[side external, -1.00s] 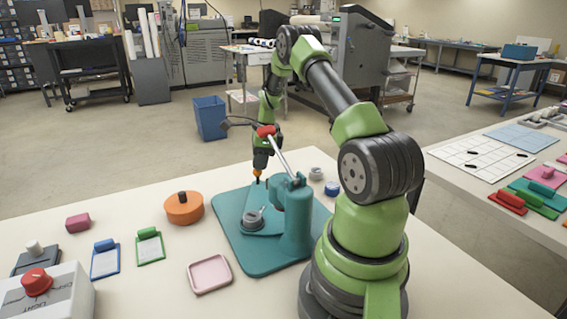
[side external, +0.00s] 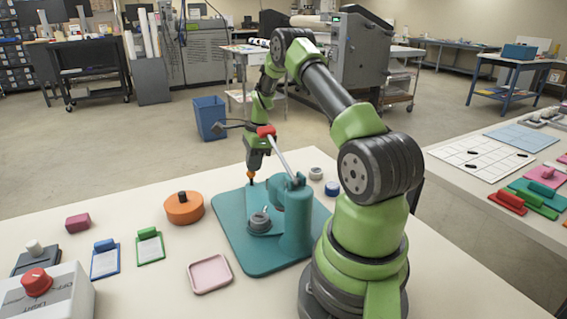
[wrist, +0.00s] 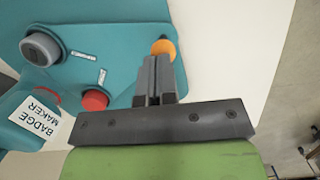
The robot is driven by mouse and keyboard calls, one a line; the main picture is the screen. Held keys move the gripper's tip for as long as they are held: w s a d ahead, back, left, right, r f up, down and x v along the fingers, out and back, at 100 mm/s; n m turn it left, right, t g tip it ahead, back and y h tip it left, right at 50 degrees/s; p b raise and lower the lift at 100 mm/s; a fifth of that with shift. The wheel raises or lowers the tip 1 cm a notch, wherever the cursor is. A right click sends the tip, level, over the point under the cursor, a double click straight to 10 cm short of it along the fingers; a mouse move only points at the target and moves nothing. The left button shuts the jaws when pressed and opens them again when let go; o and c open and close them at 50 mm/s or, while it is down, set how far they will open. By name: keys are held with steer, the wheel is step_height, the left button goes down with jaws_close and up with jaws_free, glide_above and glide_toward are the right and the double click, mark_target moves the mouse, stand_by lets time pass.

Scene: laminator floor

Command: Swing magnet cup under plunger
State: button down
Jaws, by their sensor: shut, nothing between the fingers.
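The teal badge maker press (side external: 293,215) stands on its teal base plate (side external: 268,264), its red-tipped lever (side external: 278,150) raised. A grey cup (side external: 259,222) sits on the press's swing plate, in front of the column; it also shows in the wrist view (wrist: 40,48). A red cup (wrist: 95,100) sits nearer the press head in the wrist view. I cannot tell which cup is the magnet cup; the labels beside them are unreadable. My gripper (side external: 251,172) is shut and empty, its tips against or just beside the orange knob (wrist: 163,48). The plunger is hidden.
An orange round container (side external: 184,208) stands left of the base plate. A pink tray (side external: 209,274) lies in front. A blue cap (side external: 332,189) and a grey ring (side external: 316,173) lie behind the press. Small clipboards and a control box (side external: 50,296) are at left.

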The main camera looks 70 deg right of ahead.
steer(key=shift+w+a+n+g, duration=0.15)
steer(key=shift+w+a+n, duration=0.4)
steer(key=shift+n, duration=0.45)
steer(key=shift+w+a+n+g, duration=0.15)
steer(key=shift+w+a+n, duration=0.15)
steer(key=shift+a+n, duration=0.55)
steer(key=shift+w+a, duration=0.2)
steer(key=shift+a, duration=0.15)
stand_by(2.6)
stand_by(0.8)
